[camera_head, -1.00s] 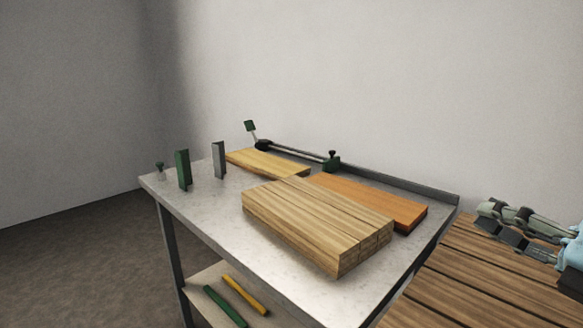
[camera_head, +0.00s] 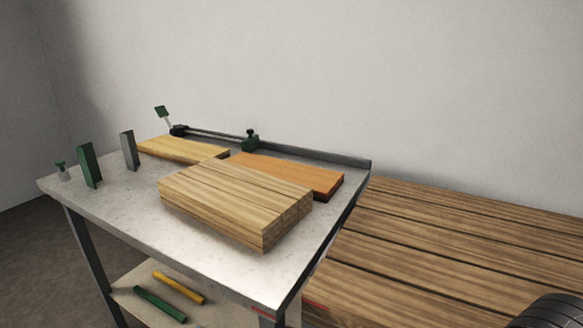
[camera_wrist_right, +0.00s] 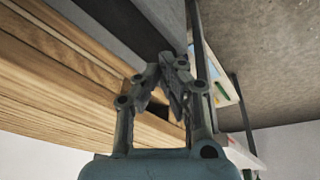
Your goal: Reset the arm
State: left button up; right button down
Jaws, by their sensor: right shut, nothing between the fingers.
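My right gripper (camera_wrist_right: 170,85) shows in the right wrist view with its fingers together and nothing between them. It is beside wooden planks, which fill the left of that view. In the head view neither gripper shows. A dark rounded part, likely my own, is at the lower right corner there.
A metal worktable (camera_head: 130,210) holds a thick stack of striped boards (camera_head: 235,195), an orange board (camera_head: 300,175), a pale board (camera_head: 180,149) and a bar clamp (camera_head: 215,135). Green and yellow bars lie on its lower shelf (camera_head: 215,300). A slatted plank surface (camera_head: 450,235) extends to the right.

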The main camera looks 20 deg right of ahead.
jog(key=s+d+f+g+b, duration=0.1)
jog(key=s+f, duration=0.1)
jog(key=f, duration=0.9)
jog(key=s+d+f, duration=0.1)
jog(key=s+f, duration=0.1)
jog(key=f, duration=1)
jog(key=s+d+f+g+b, duration=0.1)
jog(key=s+f, duration=1.4)
jog(key=s, duration=0.2)
jog(key=shift+s+f, duration=0.25)
jog(key=shift+f, duration=0.1)
jog(key=shift+m, duration=0.3)
